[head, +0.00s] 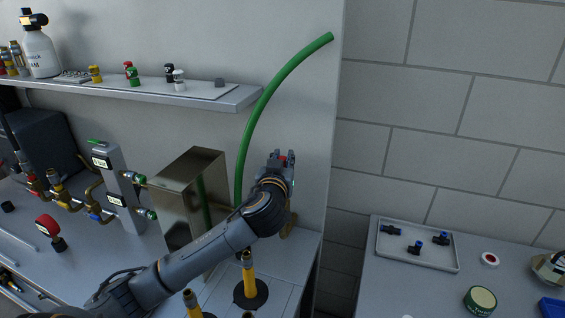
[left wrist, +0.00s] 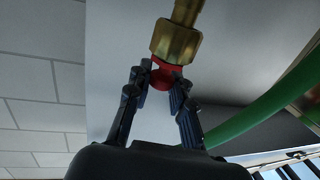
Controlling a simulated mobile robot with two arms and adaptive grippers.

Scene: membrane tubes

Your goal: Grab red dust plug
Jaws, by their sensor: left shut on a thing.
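The red dust plug (left wrist: 160,73) is between the fingertips of my left gripper (left wrist: 158,84) in the left wrist view. It sits against the end of a brass fitting (left wrist: 175,42), which continues into a thinner brass stem. In the head view a bit of the red plug (head: 282,160) shows between the fingers of my left gripper (head: 281,157), in front of the wall. My left gripper is shut on the plug. The brass fitting is mostly hidden behind my arm in the head view. My right gripper is not in view.
A green hose (head: 262,103) curves up just left of my gripper. A metal box (head: 182,195) and a valve manifold (head: 118,190) stand on the bench to the left. A shelf (head: 245,96) holds small coloured caps. A tray (head: 415,259) with blue-black fittings is at right.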

